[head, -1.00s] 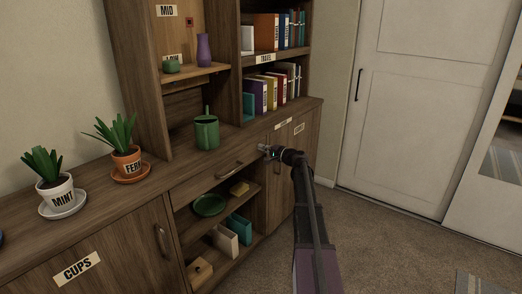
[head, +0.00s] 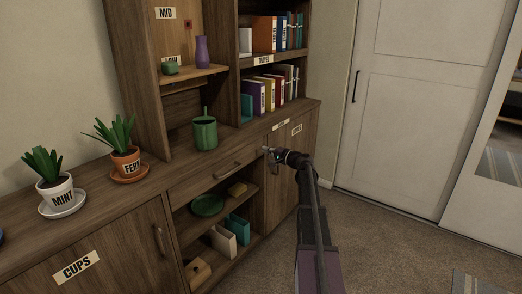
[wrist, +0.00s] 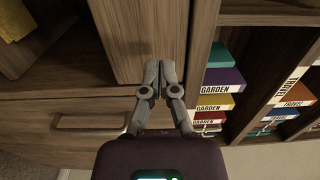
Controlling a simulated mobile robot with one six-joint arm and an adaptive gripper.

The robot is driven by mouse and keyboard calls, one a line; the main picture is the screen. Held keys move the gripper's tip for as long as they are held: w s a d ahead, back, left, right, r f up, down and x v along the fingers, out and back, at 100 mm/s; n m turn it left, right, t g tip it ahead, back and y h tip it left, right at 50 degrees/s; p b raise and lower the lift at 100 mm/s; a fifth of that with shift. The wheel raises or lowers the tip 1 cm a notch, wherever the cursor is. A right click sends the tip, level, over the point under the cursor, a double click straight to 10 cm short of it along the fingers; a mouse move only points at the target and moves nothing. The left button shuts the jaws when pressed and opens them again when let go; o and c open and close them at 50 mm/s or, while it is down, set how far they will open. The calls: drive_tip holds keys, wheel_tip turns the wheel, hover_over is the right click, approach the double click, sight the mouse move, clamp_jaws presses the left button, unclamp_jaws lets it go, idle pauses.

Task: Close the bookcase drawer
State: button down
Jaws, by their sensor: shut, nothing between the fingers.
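In the head view, the bookcase drawer (head: 205,180) is a wooden front with a bar handle (head: 228,170), just under the worktop. I cannot tell how far it stands out. My gripper (head: 267,150) is at the right end of this front, close to the worktop edge; whether it touches is unclear. In the wrist view, my gripper (wrist: 155,76) has its fingertips together and empty, in front of a wooden panel. A wooden front with a bar handle (wrist: 90,122) lies left of the fingers there.
Carpet (head: 380,235) is clear to the right.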

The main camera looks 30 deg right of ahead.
drive_tip(key=v, duration=1)
drive_tip(key=shift+s+d, duration=0.15)
drive_tip(key=shift+s, duration=0.1)
drive_tip(key=s+a+f+n+g, duration=0.2)
drive_tip(key=a+f+g, duration=0.15)
drive_tip(key=a, duration=0.55)
drive_tip(key=s+a+f+n+g, duration=0.1)
drive_tip(key=a+f+n+g, duration=0.25)
drive_tip(key=a, duration=0.65)
drive_tip(key=s+a+f+n+g, duration=0.2)
drive_tip(key=a+f+g, duration=0.15)
drive_tip(key=a, duration=0.55)
drive_tip(key=s+a+f+n+g+h+p, duration=0.1)
drive_tip(key=s+a+f+n+g+h, duration=0.2)
drive_tip(key=s+a, duration=0.5)
drive_tip(key=s+a+f+n+g+h+p, duration=0.1)
drive_tip(key=s+a+f+n+g+h, duration=0.25)
drive_tip(key=s+a, duration=0.45)
wheel_tip(320, 180, up, 38)
drive_tip(key=s+d+p, duration=0.1)
drive_tip(key=s+p, duration=0.1)
drive_tip(key=p, duration=3.5)
drive_tip(key=shift+d+m+p, duration=0.4)
drive_tip(key=shift+s+h, duration=0.1)
drive_tip(key=shift+h, duration=0.15)
